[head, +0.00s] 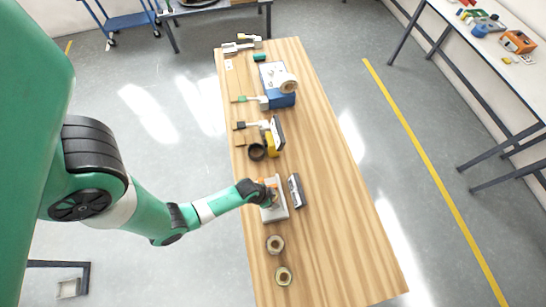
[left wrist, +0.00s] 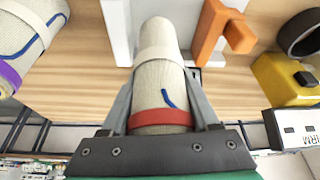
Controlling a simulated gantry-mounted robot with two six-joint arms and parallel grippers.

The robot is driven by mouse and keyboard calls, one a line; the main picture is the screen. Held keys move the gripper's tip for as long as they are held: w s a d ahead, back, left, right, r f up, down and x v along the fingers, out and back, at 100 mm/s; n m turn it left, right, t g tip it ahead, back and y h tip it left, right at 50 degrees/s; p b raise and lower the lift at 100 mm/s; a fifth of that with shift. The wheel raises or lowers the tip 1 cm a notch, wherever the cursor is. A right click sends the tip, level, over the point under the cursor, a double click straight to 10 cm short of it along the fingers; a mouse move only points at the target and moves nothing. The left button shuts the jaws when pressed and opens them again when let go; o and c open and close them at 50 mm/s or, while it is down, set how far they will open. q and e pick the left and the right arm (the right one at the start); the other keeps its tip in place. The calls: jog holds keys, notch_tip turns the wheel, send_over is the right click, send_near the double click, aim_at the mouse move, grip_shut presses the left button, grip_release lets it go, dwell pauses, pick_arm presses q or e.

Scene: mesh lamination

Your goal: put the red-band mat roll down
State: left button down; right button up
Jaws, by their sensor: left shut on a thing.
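My left gripper (head: 270,196) is over a pale grey stand (head: 281,212) near the middle of the wooden table. In the left wrist view, the gripper (left wrist: 163,112) is shut on the red-band mat roll (left wrist: 160,82), a cream roll with a red band at its near end, a blue mark and a paler wrap farther along. The stand's white upright (left wrist: 118,30) is just beyond the roll. I cannot tell whether the roll touches the stand. In the head view the gripper mostly hides the roll. My right gripper is not in view.
The table's lower right is clear.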

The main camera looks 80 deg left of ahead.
pick_arm(q)
jog(key=shift+f+b, duration=0.3)
jog(key=shift+f, duration=1.2)
jog(key=shift+f, duration=0.15)
jog(key=shift+c, duration=0.7)
grip_release()
